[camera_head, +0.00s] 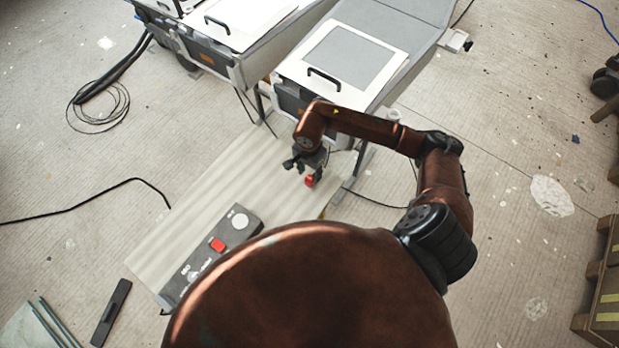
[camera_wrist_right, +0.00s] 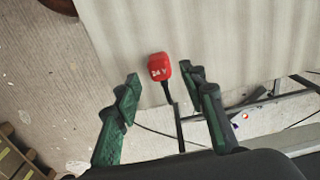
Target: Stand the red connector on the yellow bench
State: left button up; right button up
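The red connector (camera_head: 311,181) is small and marked "24 V" in the right wrist view (camera_wrist_right: 159,66). It is at the edge of the long, pale cream bench (camera_head: 205,205), and a dark cable runs from it past that edge. I cannot tell whether it rests on the bench top. My right gripper (camera_head: 306,165) is close to the connector in the head view. In the right wrist view its green fingers (camera_wrist_right: 160,78) are open, with the connector beyond and between their tips, and nothing is held. My left gripper is not in view.
A grey control box (camera_head: 212,257) with a red button and a white disc lies at the bench's near end. White machines with handled lids (camera_head: 345,55) stand behind the bench. Black cables (camera_head: 100,105) lie on the floor. The middle of the bench is clear.

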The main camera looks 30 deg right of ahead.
aim_at(309, 178)
notch_tip(309, 178, up, 6)
jog(key=shift+r, duration=0.2)
dwell(1.3)
